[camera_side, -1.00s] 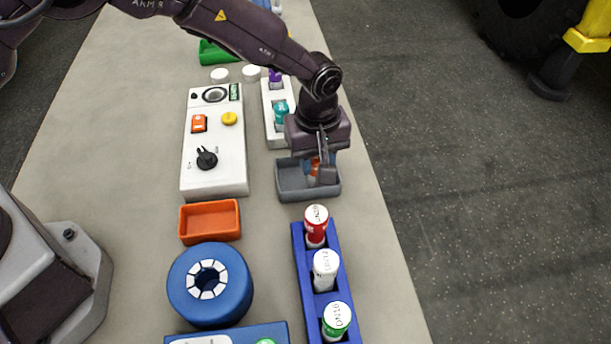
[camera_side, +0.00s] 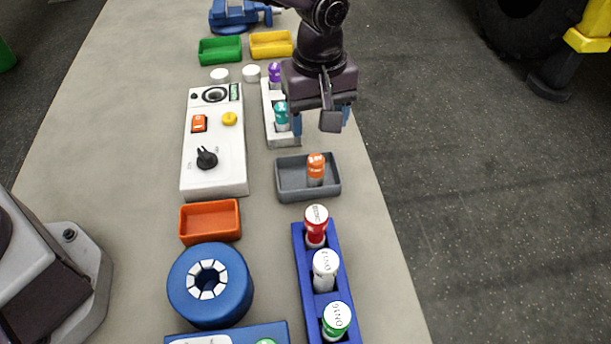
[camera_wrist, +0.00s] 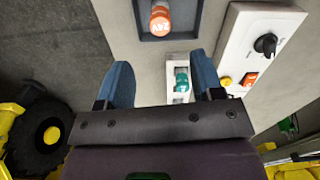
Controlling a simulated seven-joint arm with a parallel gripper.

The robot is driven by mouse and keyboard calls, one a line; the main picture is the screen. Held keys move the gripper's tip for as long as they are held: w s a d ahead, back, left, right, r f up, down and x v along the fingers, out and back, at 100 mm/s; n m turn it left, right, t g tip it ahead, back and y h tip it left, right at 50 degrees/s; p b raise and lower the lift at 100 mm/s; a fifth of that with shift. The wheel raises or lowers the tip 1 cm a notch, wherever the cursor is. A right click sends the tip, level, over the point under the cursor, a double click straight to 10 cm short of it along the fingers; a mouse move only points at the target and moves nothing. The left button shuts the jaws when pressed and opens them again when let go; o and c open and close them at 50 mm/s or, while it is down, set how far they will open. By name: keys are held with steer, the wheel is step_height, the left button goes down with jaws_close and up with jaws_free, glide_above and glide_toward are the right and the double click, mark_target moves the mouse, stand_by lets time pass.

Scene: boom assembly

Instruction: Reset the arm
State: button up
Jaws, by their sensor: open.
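My gripper (camera_side: 322,118) is open and empty, raised above the table at the right side, over the area between the white rack and the grey tray. In the wrist view its two blue fingers (camera_wrist: 163,84) are spread wide with nothing between them in its grip. An orange-capped bottle (camera_side: 316,170) stands in the grey tray (camera_side: 290,188), apart from my gripper. The bottle also shows at the top of the wrist view (camera_wrist: 160,20).
A white rack (camera_side: 284,139) holds a teal bottle and a purple one. A blue rack (camera_side: 306,262) holds red, white and green bottles. A white control panel (camera_side: 230,173), an orange tray (camera_side: 190,238) and a blue round holder (camera_side: 182,285) lie left. Green and yellow trays (camera_side: 270,54) are farther back.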

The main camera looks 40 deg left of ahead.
steer(key=shift+r, duration=1.7)
steer(key=s+a+r+m+t, duration=0.2)
steer(key=s+a+r+m, duration=0.3)
steer(key=s+a+r, duration=0.3)
steer(key=s+a+r+m+t, duration=0.3)
steer(key=s+a+r+m, duration=0.2)
steer(key=s+a, duration=1)
step_height(320, 180, up, 3)
steer(key=shift+s+r+t, duration=0.2)
steer(key=shift+s+t, duration=0.1)
steer(key=shift+s, duration=0.65)
